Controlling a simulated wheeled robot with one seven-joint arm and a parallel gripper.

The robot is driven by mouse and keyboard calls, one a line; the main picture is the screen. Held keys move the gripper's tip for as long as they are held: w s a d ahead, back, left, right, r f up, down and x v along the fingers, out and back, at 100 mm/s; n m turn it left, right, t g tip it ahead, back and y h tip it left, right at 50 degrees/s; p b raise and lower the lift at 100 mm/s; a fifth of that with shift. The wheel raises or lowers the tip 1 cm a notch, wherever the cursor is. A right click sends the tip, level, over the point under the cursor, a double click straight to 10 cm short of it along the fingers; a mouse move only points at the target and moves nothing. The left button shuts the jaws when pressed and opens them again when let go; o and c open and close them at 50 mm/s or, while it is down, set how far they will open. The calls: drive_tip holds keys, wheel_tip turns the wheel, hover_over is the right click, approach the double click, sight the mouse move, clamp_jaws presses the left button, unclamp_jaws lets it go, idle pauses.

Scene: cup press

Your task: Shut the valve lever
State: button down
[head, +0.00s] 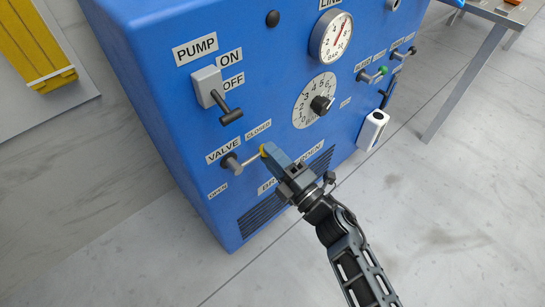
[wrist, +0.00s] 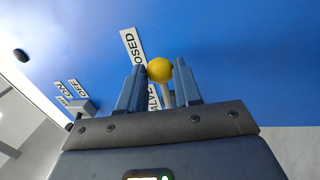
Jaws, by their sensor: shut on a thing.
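The valve lever (head: 248,159) is a thin metal rod on a grey hub on the blue panel, tipped with a yellow knob (head: 264,151). It points right and slightly up in the head view, between the CLOSED label (head: 258,130) and the OPEN label (head: 218,190). My gripper (head: 271,154) is at the lever's end, shut on the yellow knob. In the wrist view the knob (wrist: 160,70) sits between the two fingertips, with part of the rod and the VALVE label behind it. The fingers partly hide the knob in the head view.
The blue cabinet (head: 165,80) also carries the pump switch (head: 229,115) above the valve, a numbered dial (head: 318,102), a pressure gauge (head: 331,38) and small bleed levers at the right. A white box (head: 373,130) sticks out at its right edge. The floor in front is clear.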

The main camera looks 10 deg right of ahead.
drive_tip(key=shift+a, duration=0.1)
drive_tip(key=c, duration=0.8)
unclamp_jaws()
drive_tip(key=shift+p+v, duration=0.4)
drive_tip(key=shift+v, duration=3.55)
